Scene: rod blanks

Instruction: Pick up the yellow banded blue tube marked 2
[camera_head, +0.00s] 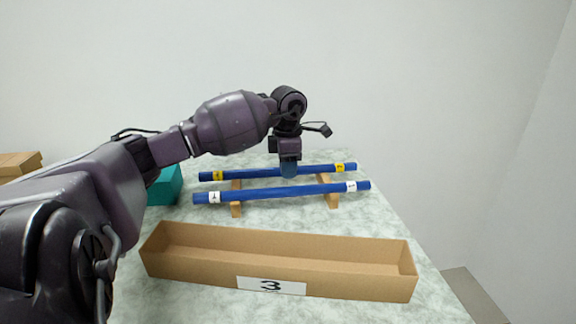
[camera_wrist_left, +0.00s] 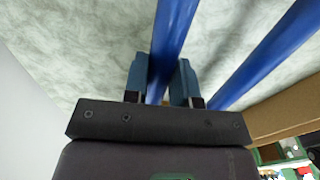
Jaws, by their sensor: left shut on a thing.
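The yellow banded blue tube (camera_head: 250,173) lies at the back across wooden supports, with yellow bands near both ends; its number is too small to read surely. My left gripper (camera_head: 289,172) points down and is shut on this tube near its middle. In the left wrist view the tube (camera_wrist_left: 172,35) runs between the two fingers of the left gripper (camera_wrist_left: 163,80). A white banded blue tube (camera_head: 285,192) lies parallel in front of it, and also shows to the right in the wrist view (camera_wrist_left: 270,60). My right gripper is not in view.
A long open cardboard box (camera_head: 200,267) marked 3 stands in front of the tubes. Wooden supports (camera_head: 236,209) hold the tubes above the pale marbled table (camera_head: 380,220). A teal box (camera_head: 166,187) stands at the left, with another cardboard box (camera_head: 20,162) farther left.

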